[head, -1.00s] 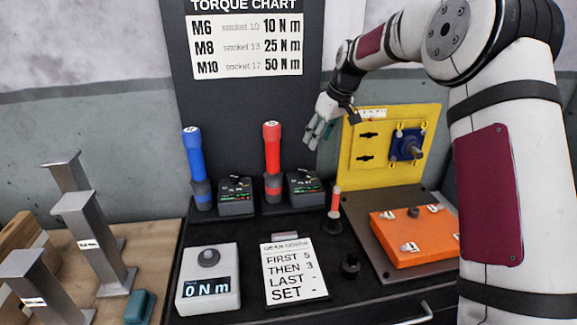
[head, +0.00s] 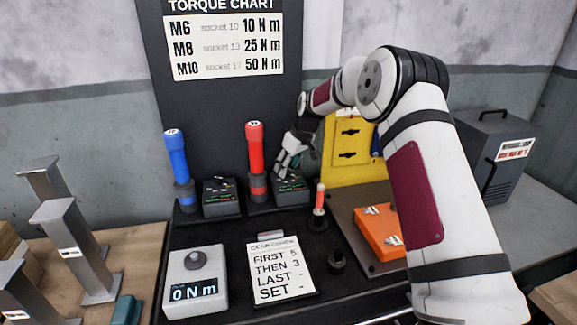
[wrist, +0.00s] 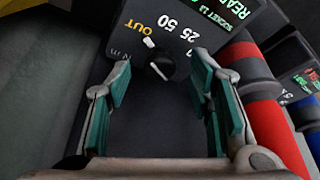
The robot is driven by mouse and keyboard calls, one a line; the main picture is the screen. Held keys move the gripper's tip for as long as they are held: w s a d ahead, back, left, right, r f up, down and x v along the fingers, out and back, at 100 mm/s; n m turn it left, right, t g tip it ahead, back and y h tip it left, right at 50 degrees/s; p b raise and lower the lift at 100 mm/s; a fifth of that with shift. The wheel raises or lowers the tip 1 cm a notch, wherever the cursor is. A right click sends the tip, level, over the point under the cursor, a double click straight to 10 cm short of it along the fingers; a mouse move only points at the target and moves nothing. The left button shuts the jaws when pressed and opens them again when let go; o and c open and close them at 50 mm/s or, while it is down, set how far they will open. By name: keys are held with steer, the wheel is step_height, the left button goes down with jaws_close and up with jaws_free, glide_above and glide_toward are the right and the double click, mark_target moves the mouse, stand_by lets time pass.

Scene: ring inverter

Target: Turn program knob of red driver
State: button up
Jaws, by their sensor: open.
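The red driver (head: 254,150) stands upright on the black bench, with a dark control box (head: 290,190) to its right. In the wrist view the red driver (wrist: 262,110) is right of my gripper. The box's black program knob (wrist: 162,68) has a white pointer toward the upper left, near the OUT label; 25 and 50 are also printed around it. My gripper (head: 288,162) is above the box. In the wrist view my gripper (wrist: 162,62) is open, its teal-padded fingers on either side of the knob, apparently apart from it. The knob is not clear in the head view.
A blue driver (head: 177,157) with its own box (head: 221,197) stands to the left. A red-topped tool (head: 319,199), a note card (head: 279,270) and a torque meter (head: 195,280) are in front. A yellow panel (head: 350,150) and an orange plate (head: 379,231) are right.

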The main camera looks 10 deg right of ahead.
steer(key=shift+f, duration=0.15)
jaws_close()
stand_by(0.4)
steer(key=m, duration=0.1)
steer(key=m+h+b, duration=0.1)
steer(key=m, duration=0.1)
steer(key=m+h+b, duration=0.1)
steer(key=m, duration=0.1)
steer(key=shift+a+f+t, duration=0.1)
steer(key=shift+a+t, duration=0.2)
steer(key=shift+a, duration=0.05)
steer(key=m+h+b, duration=0.1)
steer(key=m, duration=0.2)
steer(key=m+h+b, duration=0.1)
steer(key=m+b, duration=0.1)
steer(key=shift+a+m, duration=0.1)
steer(key=shift+m, duration=0.3)
